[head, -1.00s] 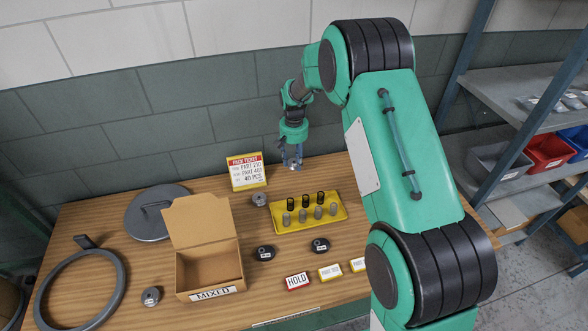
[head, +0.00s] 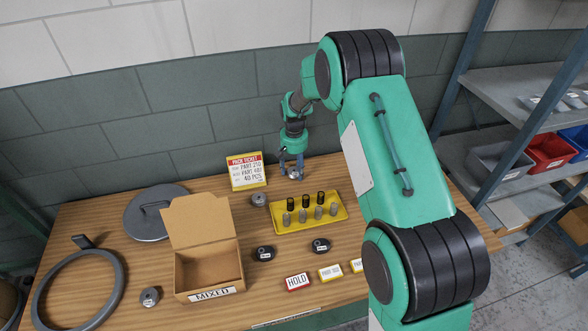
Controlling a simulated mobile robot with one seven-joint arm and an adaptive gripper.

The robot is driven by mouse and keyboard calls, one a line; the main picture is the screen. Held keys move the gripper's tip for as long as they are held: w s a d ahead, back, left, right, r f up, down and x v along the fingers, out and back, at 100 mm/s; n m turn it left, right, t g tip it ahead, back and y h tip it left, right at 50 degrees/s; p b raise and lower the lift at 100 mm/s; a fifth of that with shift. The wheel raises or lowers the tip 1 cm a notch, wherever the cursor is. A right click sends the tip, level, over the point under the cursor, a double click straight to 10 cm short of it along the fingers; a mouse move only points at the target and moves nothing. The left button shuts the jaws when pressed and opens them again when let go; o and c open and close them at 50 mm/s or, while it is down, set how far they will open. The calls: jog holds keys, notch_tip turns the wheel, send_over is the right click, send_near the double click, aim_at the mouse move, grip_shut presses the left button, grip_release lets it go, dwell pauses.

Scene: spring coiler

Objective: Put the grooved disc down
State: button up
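My gripper (head: 292,166) is low over the back of the wooden table, behind the yellow tray. Its blue fingers are closed around a small grey disc (head: 294,174), seemingly the grooved disc; its grooves are too small to make out. I cannot tell whether the disc touches the table. A similar grey disc (head: 258,199) lies on the table left of the tray. Another grey disc (head: 149,296) lies at the front left, beside the cardboard box.
The yellow tray (head: 338,222) holds several black and grey cylinders. A yellow-framed ticket (head: 246,171) stands left of my gripper. The open box (head: 208,270) is marked MIXED. Two black labelled pieces (head: 265,253) (head: 321,245) and a HOLD sign (head: 298,282) lie in front.

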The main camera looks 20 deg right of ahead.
dwell(0.3)
notch_tip(320, 180, up, 12)
jog(key=p, duration=0.2)
jog(key=shift+r, duration=0.15)
dwell(0.4)
dwell(0.5)
notch_tip(320, 180, up, 15)
jog(key=t, duration=0.1)
send_over(294, 170)
jog(key=s, duration=0.9)
jog(key=s+r+n+t, duration=0.1)
jog(key=s+r+t, duration=0.1)
jog(key=s+r, duration=0.8)
jog(key=s+a+r+n+t, duration=0.1)
jog(key=s+r+t, duration=0.1)
jog(key=s, duration=2.6)
jog(key=shift+r+t, duration=0.3)
jog(key=shift+r, duration=0.1)
